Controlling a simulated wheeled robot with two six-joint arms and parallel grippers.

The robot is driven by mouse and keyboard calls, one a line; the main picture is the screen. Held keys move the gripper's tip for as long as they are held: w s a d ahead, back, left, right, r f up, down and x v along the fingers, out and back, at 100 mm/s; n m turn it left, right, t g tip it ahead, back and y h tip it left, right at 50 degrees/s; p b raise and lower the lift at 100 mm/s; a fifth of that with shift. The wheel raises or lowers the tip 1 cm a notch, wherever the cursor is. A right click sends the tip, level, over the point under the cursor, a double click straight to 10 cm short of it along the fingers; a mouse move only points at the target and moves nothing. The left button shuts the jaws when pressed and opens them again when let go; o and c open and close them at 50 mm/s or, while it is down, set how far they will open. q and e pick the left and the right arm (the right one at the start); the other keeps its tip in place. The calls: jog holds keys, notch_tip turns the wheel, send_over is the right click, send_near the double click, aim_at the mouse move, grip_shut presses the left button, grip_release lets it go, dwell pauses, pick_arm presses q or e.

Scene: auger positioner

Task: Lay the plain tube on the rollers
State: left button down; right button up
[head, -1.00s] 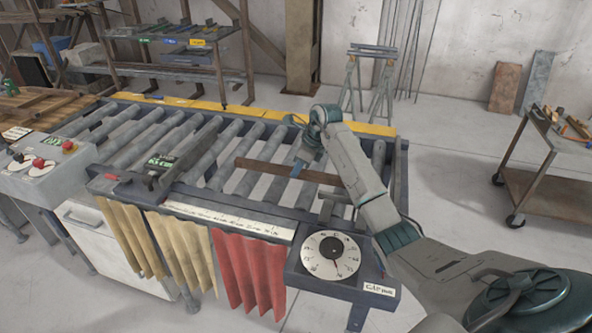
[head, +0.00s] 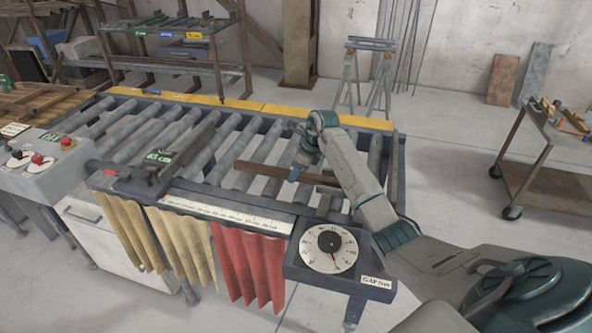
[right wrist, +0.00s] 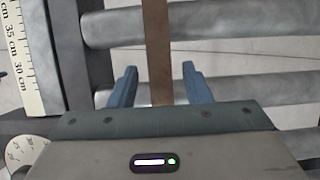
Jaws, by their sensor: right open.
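A long, plain brown bar that looks like the plain tube (head: 262,170) lies across the grey rollers (head: 214,160) of the conveyor, resting over several of them. My right gripper (head: 295,174) is over its right part, pointing down. In the right wrist view the brown tube (right wrist: 157,45) runs between the two blue fingers of my right gripper (right wrist: 158,72). The fingers are open, with a gap on each side of the tube. The tube's part nearest the palm is hidden there. My left gripper is not in view.
A stop with a green display (head: 160,158) stands over the rollers at left. A ruler strip (head: 220,212) runs along the front edge, with a dial (head: 328,248) at its right end. A rack (head: 180,50) stands behind; a wheeled cart (head: 545,160) stands right.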

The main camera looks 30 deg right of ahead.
jog(key=shift+r, duration=0.25)
jog(key=b+v, duration=0.4)
jog(key=v, duration=0.7)
jog(key=shift+s+r, duration=0.15)
jog(key=shift+r, duration=0.2)
